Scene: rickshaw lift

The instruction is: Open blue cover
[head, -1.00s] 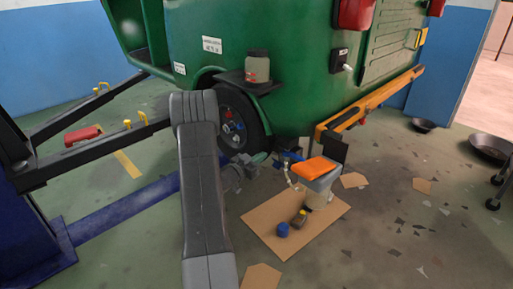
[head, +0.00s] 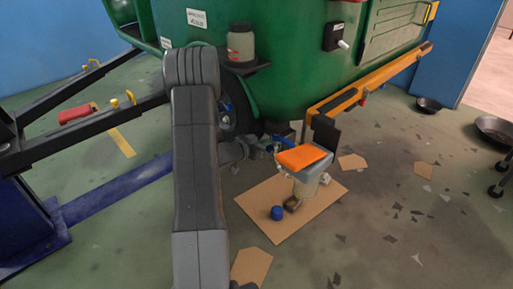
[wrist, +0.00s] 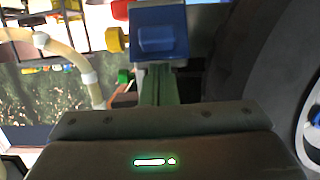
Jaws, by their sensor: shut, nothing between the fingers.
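A blue box with a raised blue cover (wrist: 158,38) is at the top centre of the wrist view, with a yellow knob (wrist: 115,40) at its left. The cover looks closed. My gripper (wrist: 160,72) shows as a narrow dark green-grey column rising from its wide dark body towards the box. Its fingers are shut and empty, and I cannot tell whether they touch the box. In the head view my arm hides the gripper beside the green vehicle's (head: 290,60) wheel.
An orange-lidded bucket (head: 304,160) stands on cardboard (head: 300,220) with a blue cap (head: 278,213). An orange bar (head: 370,85) runs along the vehicle. Lift arms (head: 80,140) are at left. Black pans (head: 495,130) lie at far right. The right floor is mostly open.

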